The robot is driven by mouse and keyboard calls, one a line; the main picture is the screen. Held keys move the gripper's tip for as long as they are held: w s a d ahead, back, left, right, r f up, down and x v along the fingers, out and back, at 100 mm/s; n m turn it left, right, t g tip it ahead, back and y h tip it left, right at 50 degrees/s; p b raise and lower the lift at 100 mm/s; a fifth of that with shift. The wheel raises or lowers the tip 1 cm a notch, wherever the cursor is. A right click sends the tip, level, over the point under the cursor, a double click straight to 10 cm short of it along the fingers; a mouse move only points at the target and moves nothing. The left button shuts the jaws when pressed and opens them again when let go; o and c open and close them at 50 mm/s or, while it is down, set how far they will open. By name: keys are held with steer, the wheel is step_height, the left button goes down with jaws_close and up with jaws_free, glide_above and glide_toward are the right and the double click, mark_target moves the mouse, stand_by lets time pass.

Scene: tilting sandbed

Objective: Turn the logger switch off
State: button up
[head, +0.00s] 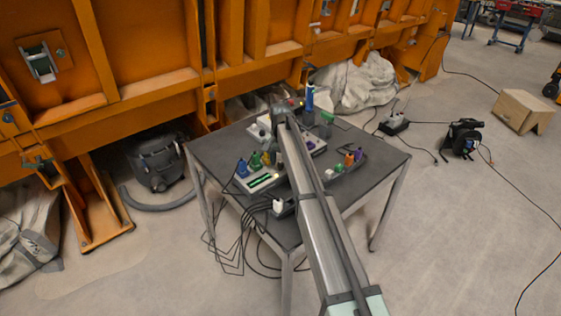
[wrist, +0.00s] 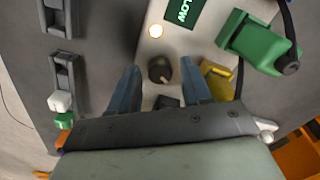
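My gripper (wrist: 159,72) is open over a pale panel (wrist: 152,53) in the wrist view. Its two blue-grey fingers are apart, one on each side of a round black knob (wrist: 159,69); I cannot tell if they touch it. A small dark part (wrist: 166,101) shows between the fingers nearer the palm, partly hidden. A lit round lamp (wrist: 156,31) and a green label reading "LOW" (wrist: 185,11) are on the same panel. I cannot tell which part is the logger switch. In the head view my arm reaches over the table (head: 377,169) and hides the fingertips.
A green connector (wrist: 252,41) with a black cable and a yellow piece (wrist: 217,80) lie right of the fingers. Black sockets (wrist: 64,72) and a white plug (wrist: 60,101) are on the left. Several coloured connectors stand on the table, with loose cables (head: 235,245) hanging off its front.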

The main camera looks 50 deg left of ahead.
jaws_close()
steer(key=shift+n, duration=0.3)
steer(key=n, duration=1.1)
stand_by(0.4)
steer(key=shift+n, duration=0.3)
steer(key=shift+o, duration=0.9)
jaws_free()
